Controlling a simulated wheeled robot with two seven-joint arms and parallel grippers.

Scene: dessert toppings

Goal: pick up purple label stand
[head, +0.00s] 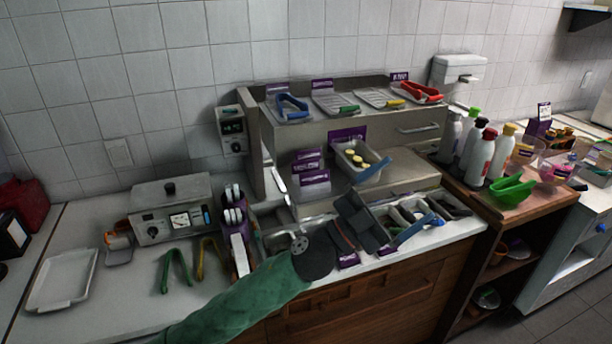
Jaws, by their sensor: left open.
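Several purple label stands are in view. A cluster stands on the counter unit at centre, with the front purple label stand (314,178) lowest and others stacked behind it. More purple labels (321,84) stand along the top shelf, and one (346,135) is behind the metal tray. My left gripper (364,217) is open, seen from behind, right of and below the cluster and over the front containers. I see nothing held in it. My right gripper is not in view.
A metal tray (358,160) with yellow pieces and a blue handle is just above my gripper. Topping containers (411,211) sit to its right. Green tongs (177,268) lie on the left counter.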

